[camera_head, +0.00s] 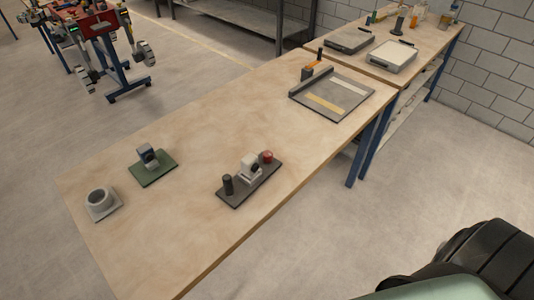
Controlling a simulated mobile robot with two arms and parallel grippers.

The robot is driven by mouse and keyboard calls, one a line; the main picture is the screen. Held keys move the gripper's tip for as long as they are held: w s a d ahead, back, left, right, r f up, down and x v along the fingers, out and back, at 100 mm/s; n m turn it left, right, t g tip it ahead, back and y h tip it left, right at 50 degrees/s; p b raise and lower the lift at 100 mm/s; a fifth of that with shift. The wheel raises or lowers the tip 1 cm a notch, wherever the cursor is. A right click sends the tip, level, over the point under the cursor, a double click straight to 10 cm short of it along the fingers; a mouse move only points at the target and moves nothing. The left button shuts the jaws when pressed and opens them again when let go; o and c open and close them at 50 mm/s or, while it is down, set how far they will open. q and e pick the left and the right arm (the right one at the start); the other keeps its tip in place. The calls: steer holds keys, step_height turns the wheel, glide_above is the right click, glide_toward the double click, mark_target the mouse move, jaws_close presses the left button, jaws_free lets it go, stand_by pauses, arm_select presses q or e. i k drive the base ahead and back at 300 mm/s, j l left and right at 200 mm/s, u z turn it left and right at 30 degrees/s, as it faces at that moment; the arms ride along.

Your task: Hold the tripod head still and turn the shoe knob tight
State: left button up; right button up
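What looks like the tripod head is a small assembly on a dark rectangular base plate (236,193) on the near part of the wooden table. It has a pale block (249,169) in the middle and an upright black cylinder (228,185) at its left end. A red knob (267,157) sits at its right end, which may be the shoe knob. I cannot tell how tight the knob is. Neither of my grippers is in view, and nothing touches the assembly.
A green plate with a dark upright part (148,155) and a grey ring on a square base (100,198) stand to the left. A framed grey board (337,90) lies at the table's far end. The wooden tabletop (210,125) between them is clear.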

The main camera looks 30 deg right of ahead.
mark_target(268, 155)
steer(key=i+l+u, duration=0.1)
steer(key=l+u, duration=0.35)
steer(key=l, duration=0.9)
